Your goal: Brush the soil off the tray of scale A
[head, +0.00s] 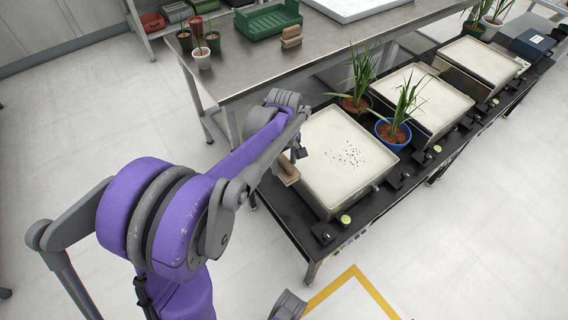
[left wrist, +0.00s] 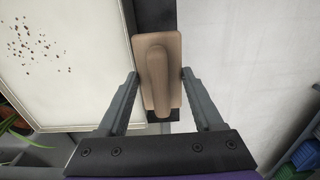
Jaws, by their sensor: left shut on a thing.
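The nearest scale has a cream tray (head: 325,185) with dark soil specks (head: 346,154) scattered around its middle. The tray (left wrist: 90,100) and specks (left wrist: 35,48) also show in the left wrist view. No letter on the scale is readable. My left gripper (head: 294,158) is at the tray's left edge in the head view. It is shut on a wooden brush (head: 286,170), whose block and handle show between the fingers in the left wrist view (left wrist: 158,75). The brush is beside the tray, not over the specks. Its bristles are hidden. My right gripper is not in view.
A blue pot (head: 392,135) and a terracotta pot (head: 354,103) with plants stand close behind the tray. Two more scale trays (head: 425,100) (head: 480,60) continue along the black bench.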

